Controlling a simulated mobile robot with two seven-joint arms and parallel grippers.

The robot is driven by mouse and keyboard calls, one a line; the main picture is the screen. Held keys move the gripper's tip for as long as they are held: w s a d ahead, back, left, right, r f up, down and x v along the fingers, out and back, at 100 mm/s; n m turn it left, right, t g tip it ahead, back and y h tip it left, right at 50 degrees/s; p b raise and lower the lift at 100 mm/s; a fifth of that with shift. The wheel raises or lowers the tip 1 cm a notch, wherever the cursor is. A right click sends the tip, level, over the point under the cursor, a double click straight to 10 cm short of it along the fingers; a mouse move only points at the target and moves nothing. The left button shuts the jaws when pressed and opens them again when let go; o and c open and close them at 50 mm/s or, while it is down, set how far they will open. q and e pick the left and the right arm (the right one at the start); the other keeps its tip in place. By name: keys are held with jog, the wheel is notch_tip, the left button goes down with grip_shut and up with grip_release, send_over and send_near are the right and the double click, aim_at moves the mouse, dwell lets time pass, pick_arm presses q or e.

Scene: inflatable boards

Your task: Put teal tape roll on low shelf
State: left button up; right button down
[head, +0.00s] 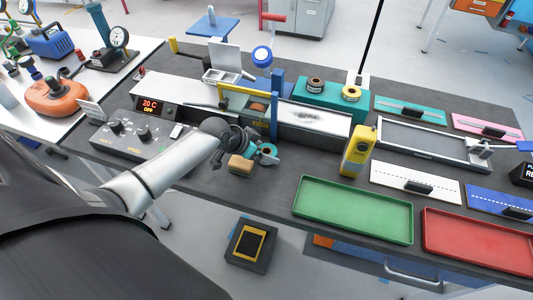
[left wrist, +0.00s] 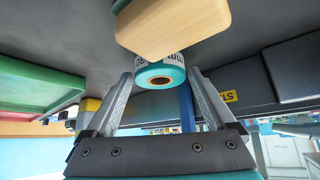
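The teal tape roll (head: 267,150) stands on the dark bench just behind a tan wooden block (head: 240,165). My left gripper (head: 262,155) is down at the roll. In the left wrist view, the roll (left wrist: 160,75), with a white printed band, lies between the tips of my two spread fingers (left wrist: 161,85). Small gaps seem to show on both sides, and I cannot tell whether either finger touches it. The wooden block (left wrist: 172,28) is close beside the roll. I cannot make out a low shelf with certainty. My right gripper is not in view.
A teal holder (head: 318,98) carries a brown and a yellow roll. A yellow handheld device (head: 357,150) stands right of my gripper. A green tray (head: 352,210) and a red tray (head: 480,242) lie at the front. A grey control box (head: 140,140) is left.

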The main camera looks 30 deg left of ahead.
pick_arm(q)
jog(key=c, duration=1.2)
jog(key=shift+c, duration=0.2)
jog(key=shift+r, duration=0.15)
